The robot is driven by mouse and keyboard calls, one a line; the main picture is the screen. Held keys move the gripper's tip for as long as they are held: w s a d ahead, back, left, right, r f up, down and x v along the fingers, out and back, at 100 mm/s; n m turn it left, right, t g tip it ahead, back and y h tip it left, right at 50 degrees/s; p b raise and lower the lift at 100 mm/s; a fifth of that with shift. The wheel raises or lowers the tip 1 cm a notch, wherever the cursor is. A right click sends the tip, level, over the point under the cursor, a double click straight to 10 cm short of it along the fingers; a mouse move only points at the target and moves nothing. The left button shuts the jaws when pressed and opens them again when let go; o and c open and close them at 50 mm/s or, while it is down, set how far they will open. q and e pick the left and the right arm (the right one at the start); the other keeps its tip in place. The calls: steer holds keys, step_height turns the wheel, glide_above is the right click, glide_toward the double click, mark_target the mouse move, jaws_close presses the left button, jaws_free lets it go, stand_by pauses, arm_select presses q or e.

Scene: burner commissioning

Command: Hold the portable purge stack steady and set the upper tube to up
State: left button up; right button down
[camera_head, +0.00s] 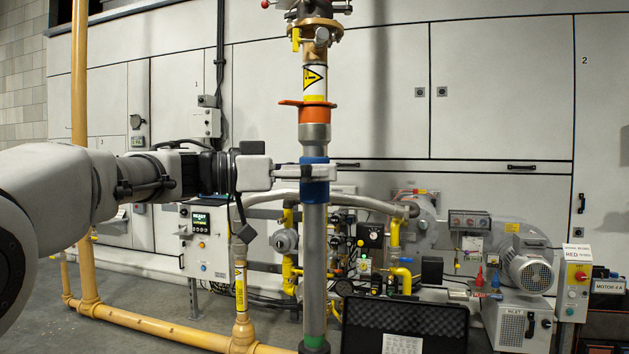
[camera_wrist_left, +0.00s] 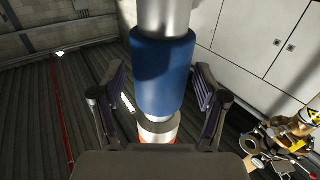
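The purge stack stands upright in the middle of the head view, with a grey lower tube (camera_head: 314,240) and a blue sleeve (camera_head: 315,194). Above it are an orange collar (camera_head: 313,113) and an upper tube (camera_head: 314,80) with a yellow warning label. My left gripper (camera_head: 315,172) reaches in from the left at the blue sleeve. In the left wrist view its fingers (camera_wrist_left: 160,90) stand on either side of the blue sleeve (camera_wrist_left: 163,72), with narrow dark gaps showing on both sides. My right gripper is out of view.
A brass fitting with valves (camera_head: 316,28) tops the stack. A yellow pipe (camera_head: 241,290) and a control box (camera_head: 205,240) stand to its left. An open black case (camera_head: 440,325) lies low at front right, before a motor (camera_head: 528,268). Grey cabinets line the back.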

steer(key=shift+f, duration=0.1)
arm_select(q)
steer(key=v, duration=1.2)
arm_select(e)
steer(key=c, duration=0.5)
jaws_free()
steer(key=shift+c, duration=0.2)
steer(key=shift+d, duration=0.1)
